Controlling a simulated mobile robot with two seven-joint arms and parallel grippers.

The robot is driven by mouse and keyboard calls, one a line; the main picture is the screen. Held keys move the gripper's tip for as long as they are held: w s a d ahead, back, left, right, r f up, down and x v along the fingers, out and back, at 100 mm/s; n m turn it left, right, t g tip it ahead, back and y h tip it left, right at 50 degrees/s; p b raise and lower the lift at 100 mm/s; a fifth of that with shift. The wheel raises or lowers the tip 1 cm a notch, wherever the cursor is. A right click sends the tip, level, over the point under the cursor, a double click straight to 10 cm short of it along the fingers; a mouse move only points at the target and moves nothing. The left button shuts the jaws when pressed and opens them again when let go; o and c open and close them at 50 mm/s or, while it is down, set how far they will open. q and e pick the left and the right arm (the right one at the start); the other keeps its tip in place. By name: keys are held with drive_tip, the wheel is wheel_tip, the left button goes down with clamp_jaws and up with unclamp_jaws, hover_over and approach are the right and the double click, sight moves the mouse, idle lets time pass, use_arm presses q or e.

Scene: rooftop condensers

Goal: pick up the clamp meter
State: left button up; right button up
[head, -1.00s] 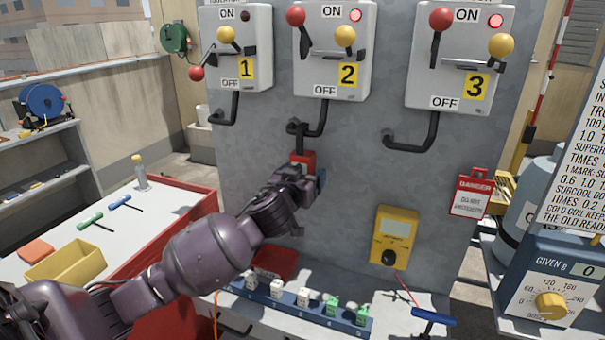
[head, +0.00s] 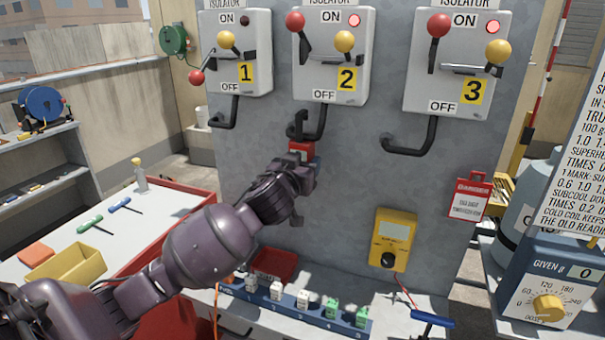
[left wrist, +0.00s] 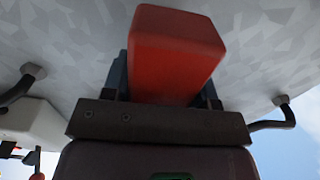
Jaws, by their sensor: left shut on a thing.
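The clamp meter has a red body (head: 301,149) and a dark jaw at its top. It shows in the head view just below the isolator 2 box, in front of the grey panel. My left gripper (head: 304,162) is shut on the red body, which also fills the upper middle of the left wrist view (left wrist: 177,52). The dark jaw overlaps the black cable loop (head: 321,124) under isolator 2. I cannot tell whether it is around the cable or in front of it. My right gripper is not in view.
Isolator boxes 1 (head: 236,55), 2 (head: 330,58) and 3 (head: 460,65) hang on the panel. A yellow meter (head: 394,228) and a red danger tag (head: 470,198) are lower right. A red tray (head: 275,263) and a blue numbered strip (head: 290,308) lie on the ledge below.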

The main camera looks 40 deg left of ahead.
use_arm(q)
drive_tip(key=p+v, duration=0.1)
drive_tip(key=v, duration=1.7)
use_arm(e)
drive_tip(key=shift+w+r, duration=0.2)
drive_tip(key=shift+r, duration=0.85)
use_arm(q)
drive_tip(key=shift+a+f, duration=0.1)
drive_tip(key=shift+f, duration=0.05)
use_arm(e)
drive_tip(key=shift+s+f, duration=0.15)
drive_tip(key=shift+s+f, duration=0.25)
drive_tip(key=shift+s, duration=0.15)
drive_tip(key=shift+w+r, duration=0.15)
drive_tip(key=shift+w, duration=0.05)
